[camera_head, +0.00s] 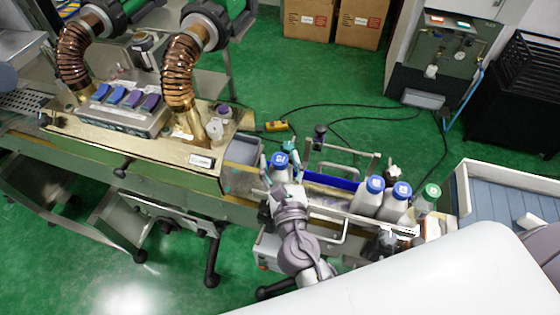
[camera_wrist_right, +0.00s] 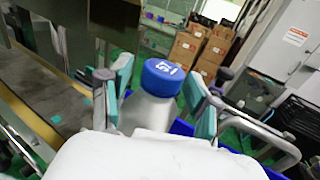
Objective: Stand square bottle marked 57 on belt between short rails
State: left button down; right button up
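A pale bottle with a blue cap (camera_head: 281,160) stands near the end of the green conveyor (camera_head: 240,210), between the fingers of my right gripper (camera_head: 280,169). In the right wrist view the bottle (camera_wrist_right: 150,112) looks upright. Its cap carries a white number starting with 5; the second digit looks like 1 or 7. The teal finger pads of my right gripper (camera_wrist_right: 160,105) are on both sides of the bottle, close to it. I cannot tell whether both touch it. The bottle's base is hidden. My left gripper is out of view.
Two more blue-capped bottles (camera_head: 368,197) (camera_head: 395,204) and a green-capped one (camera_head: 428,200) stand to the right. Metal rails (camera_head: 340,165) and a blue strip (camera_head: 331,180) lie between. The applicator with copper hoses (camera_head: 180,75) is at left. A grey box (camera_head: 242,151) is close left of the gripper.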

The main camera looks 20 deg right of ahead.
jog(key=shift+r, duration=0.1)
jog(key=s+a+b, duration=0.1)
jog(key=s+b, duration=0.3)
jog(key=s, duration=0.8)
jog(key=shift+a+b, duration=0.35)
jog(key=shift+w, duration=0.1)
